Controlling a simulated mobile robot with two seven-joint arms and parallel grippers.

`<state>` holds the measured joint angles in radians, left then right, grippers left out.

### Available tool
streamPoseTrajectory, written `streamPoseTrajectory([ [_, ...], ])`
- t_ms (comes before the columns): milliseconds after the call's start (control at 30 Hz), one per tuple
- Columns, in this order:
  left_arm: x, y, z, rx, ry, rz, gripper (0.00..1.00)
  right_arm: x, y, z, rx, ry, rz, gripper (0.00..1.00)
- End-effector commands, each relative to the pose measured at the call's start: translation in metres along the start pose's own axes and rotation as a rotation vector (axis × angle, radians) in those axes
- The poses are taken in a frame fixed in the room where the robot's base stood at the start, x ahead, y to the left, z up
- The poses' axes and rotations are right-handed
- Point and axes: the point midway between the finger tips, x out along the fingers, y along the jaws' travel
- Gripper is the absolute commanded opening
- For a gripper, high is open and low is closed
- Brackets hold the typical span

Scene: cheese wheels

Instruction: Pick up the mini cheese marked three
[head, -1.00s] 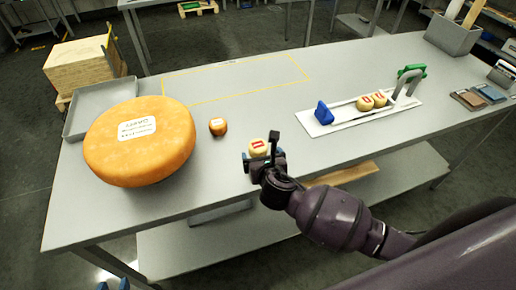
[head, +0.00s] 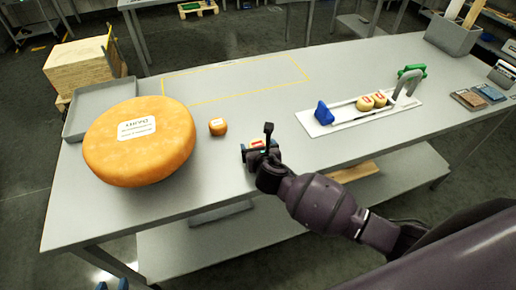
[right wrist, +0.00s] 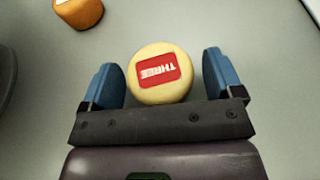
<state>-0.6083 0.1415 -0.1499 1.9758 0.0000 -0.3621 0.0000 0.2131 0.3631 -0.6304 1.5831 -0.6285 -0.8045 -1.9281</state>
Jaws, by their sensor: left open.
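The mini cheese marked THREE (right wrist: 158,91) is a pale yellow round with a red label. In the right wrist view it sits between the two blue fingers of my right gripper (right wrist: 164,72), with a small gap on each side. The gripper is open around it. In the head view my right gripper (head: 259,148) is over the table's front part and mostly hides this cheese; a bit of the red label shows. My left gripper (head: 112,285) shows only as two blue fingertips, apart, at the bottom left edge of the head view.
A big orange cheese wheel (head: 138,155) and a small orange cheese (head: 217,127) stand left of my right gripper. A grey tray (head: 100,108) is behind the wheel. A white board (head: 350,118) with two pale mini cheeses is at right. A yellow-outlined area (head: 235,80) is empty.

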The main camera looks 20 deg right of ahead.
Motion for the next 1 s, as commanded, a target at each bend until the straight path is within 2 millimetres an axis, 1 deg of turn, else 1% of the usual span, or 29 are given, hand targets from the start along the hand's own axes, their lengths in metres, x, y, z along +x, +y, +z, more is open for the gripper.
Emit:
streamPoseTrajectory([
  [33,0.000,0.000,0.000,0.000,0.000,0.000,0.43,0.000,0.000,0.000,0.000,0.000,0.000,0.78],
  [300,0.000,0.000,0.000,0.000,0.001,0.000,0.43,0.000,0.000,0.000,0.000,0.000,0.000,0.37],
  [533,0.000,0.000,-0.001,0.000,0.001,0.000,0.43,-0.001,0.000,0.001,0.000,-0.001,0.000,0.37],
  [667,-0.001,0.000,-0.002,0.000,0.001,0.000,0.43,-0.003,0.000,0.009,0.001,-0.002,0.000,0.37],
  [767,-0.003,0.000,-0.004,0.000,0.000,0.000,0.43,-0.008,0.000,0.022,0.000,-0.005,0.001,0.37],
  [867,-0.004,-0.001,-0.006,0.000,-0.001,0.000,0.43,-0.016,0.000,0.041,0.000,-0.005,0.001,0.37],
  [1000,-0.006,-0.001,-0.007,0.000,-0.006,0.000,0.43,-0.030,0.000,0.074,0.000,-0.007,0.002,0.37],
])
